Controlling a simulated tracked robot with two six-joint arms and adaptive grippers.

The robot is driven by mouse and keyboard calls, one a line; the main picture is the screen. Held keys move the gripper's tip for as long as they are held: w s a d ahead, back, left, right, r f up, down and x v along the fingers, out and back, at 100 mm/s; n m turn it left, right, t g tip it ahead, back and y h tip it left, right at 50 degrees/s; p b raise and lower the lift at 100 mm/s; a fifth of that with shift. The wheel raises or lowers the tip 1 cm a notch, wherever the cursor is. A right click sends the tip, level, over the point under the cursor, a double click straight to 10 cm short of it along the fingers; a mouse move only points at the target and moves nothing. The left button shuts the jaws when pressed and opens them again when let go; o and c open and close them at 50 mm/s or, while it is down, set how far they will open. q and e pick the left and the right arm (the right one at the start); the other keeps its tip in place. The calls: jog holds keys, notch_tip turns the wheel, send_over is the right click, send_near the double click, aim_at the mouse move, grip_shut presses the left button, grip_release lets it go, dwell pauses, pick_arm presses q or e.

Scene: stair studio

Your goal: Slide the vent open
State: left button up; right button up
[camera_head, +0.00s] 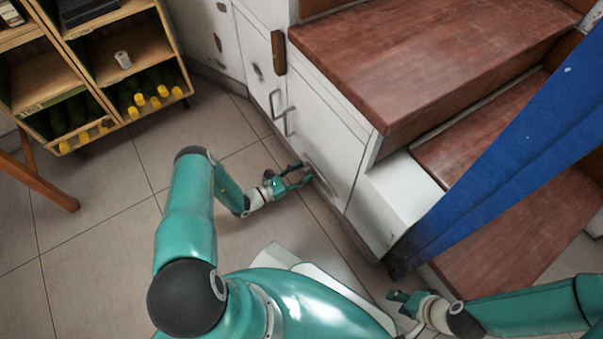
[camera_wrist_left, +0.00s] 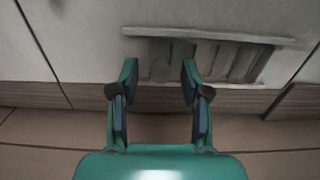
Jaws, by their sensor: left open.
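The vent (camera_wrist_left: 222,60) is a low slatted grille with a long pale ledge along its top, set in the white panel in the left wrist view. In the head view the vent (camera_head: 322,181) shows low on the white stair side, partly hidden by my left gripper (camera_head: 300,176). In the left wrist view my left gripper (camera_wrist_left: 159,70) is open, its fingertips apart with nothing between them. The fingertips overlap the vent's left part; I cannot tell whether they touch it. My right gripper (camera_head: 404,306) is near the bottom right, away from the vent; its jaw state is unclear.
White cabinet doors with a metal handle (camera_head: 282,113) adjoin the vent panel. Brown wooden steps (camera_head: 400,50) rise above it. A blue sloping panel (camera_head: 510,140) stands at right. A wooden shelf (camera_head: 100,75) with bottles is at upper left.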

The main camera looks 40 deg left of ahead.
pick_arm(q)
jog(key=shift+c, duration=0.2)
grip_shut()
jog(key=shift+w+a, duration=0.3)
jog(key=shift+a, duration=0.55)
jog(key=shift+o, duration=0.2)
grip_release()
